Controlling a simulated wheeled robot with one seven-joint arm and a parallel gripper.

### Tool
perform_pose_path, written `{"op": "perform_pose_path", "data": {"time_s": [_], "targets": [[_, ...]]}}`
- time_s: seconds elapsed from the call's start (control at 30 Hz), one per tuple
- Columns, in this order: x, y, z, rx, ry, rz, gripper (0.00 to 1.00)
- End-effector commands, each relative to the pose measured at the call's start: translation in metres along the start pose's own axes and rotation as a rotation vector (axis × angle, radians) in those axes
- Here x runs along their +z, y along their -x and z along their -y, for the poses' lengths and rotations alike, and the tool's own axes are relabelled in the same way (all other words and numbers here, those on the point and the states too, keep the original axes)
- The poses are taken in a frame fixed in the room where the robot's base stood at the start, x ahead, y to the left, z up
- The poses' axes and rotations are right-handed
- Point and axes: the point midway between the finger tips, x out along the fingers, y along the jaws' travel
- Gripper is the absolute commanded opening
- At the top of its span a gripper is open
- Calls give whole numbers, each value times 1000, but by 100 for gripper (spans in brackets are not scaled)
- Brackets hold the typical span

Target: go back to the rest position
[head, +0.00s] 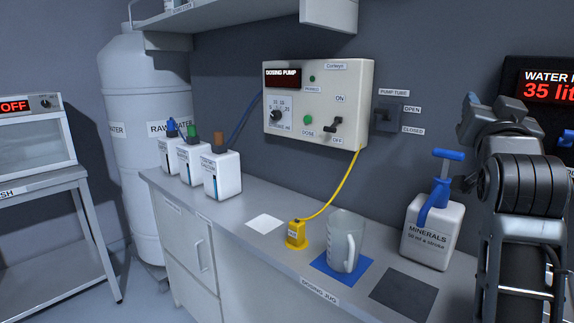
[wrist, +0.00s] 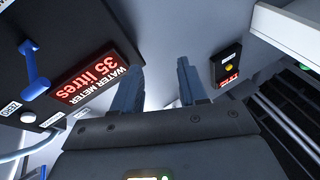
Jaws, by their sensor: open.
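My gripper (wrist: 158,88) shows in the wrist view with its two blue-grey fingers apart and nothing between them. It points toward a wall that carries the water meter display (wrist: 92,78), reading 35 litres. In the head view my arm stands raised at the right side, in front of part of that water meter display (head: 545,85). The gripper's fingertips cannot be made out in the head view. The arm is clear of the glass jug (head: 345,243), which stands on a blue mat (head: 328,267) on the counter.
The white minerals bottle (head: 430,232) with a blue pump stands just left of my arm. A dosing pump (head: 318,100) hangs on the wall, and a yellow cable runs to a yellow block (head: 296,235). Three white bottles (head: 222,175) stand at the left. A dark mat (head: 403,292) is bare.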

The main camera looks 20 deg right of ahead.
Motion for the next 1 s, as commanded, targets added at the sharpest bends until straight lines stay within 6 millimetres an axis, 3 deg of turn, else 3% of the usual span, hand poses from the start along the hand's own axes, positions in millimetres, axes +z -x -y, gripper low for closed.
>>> {"op": "perform_pose_path", "data": {"time_s": [0.1, 0.27, 0.5, 0.8, 1.0], "targets": [[43, 30, 10, -81, 71, 37, 43], [92, 75, 18, -190, 143, 81, 43], [153, 155, 21, -351, 216, 158, 43], [204, 267, 5, -527, 255, 272, 43], [218, 343, -14, -622, 250, 357, 43]]}}
